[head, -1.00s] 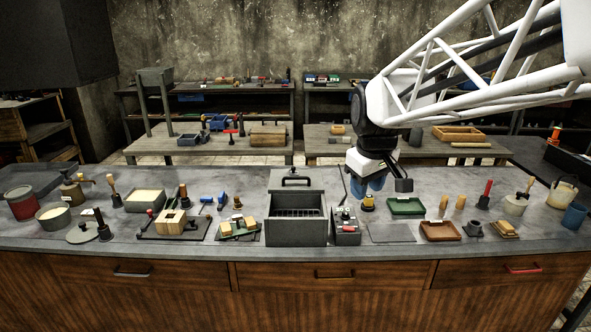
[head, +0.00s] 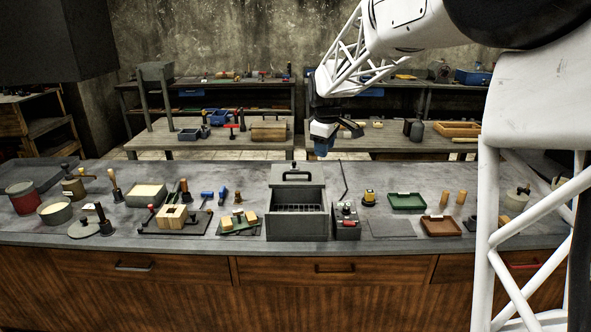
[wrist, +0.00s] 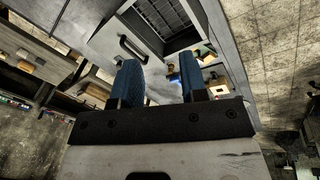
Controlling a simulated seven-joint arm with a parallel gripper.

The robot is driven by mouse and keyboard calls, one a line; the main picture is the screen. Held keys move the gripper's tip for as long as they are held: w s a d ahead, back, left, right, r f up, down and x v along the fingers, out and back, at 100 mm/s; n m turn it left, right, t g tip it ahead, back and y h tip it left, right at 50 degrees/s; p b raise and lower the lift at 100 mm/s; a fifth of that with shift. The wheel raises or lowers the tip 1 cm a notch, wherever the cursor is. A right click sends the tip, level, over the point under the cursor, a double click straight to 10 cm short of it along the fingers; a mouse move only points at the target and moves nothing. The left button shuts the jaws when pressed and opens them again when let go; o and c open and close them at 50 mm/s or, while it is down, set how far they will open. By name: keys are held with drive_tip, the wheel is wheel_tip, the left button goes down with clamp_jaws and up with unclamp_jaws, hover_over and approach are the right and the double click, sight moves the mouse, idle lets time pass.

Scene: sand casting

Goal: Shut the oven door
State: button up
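The oven (head: 296,228) is a grey box at the middle of the bench's front, with a dark rack visible in its opening. Its door (head: 297,179) is open: a grey panel with a dark handle lying above and behind the opening. My gripper (head: 322,150) is in the air behind and slightly right of the door, pointing down and touching nothing. In the wrist view my gripper (wrist: 160,68) shows two blue fingers spread apart with nothing between them. The door with its handle (wrist: 132,48) and the oven's rack (wrist: 165,20) show beyond the fingers.
A small grey box with red and yellow parts (head: 346,226) stands close to the oven's right, with a thin rod (head: 344,180) rising behind it. Moulding tools on a board (head: 238,226) lie to the left. A back table (head: 215,147) is behind the bench.

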drive_tip(key=w+a+f+n, duration=0.2)
drive_tip(key=w+a+f, duration=0.2)
drive_tip(key=w, duration=0.5)
drive_tip(key=w+a+f+n, duration=0.3)
drive_tip(key=w+f, duration=0.4)
drive_tip(key=w, duration=0.3)
drive_tip(key=shift+w+a+n, duration=0.2)
drive_tip(key=shift+a+n, duration=0.1)
drive_tip(key=shift+a, duration=0.55)
drive_tip(key=shift+x, duration=3.9)
clamp_jaws()
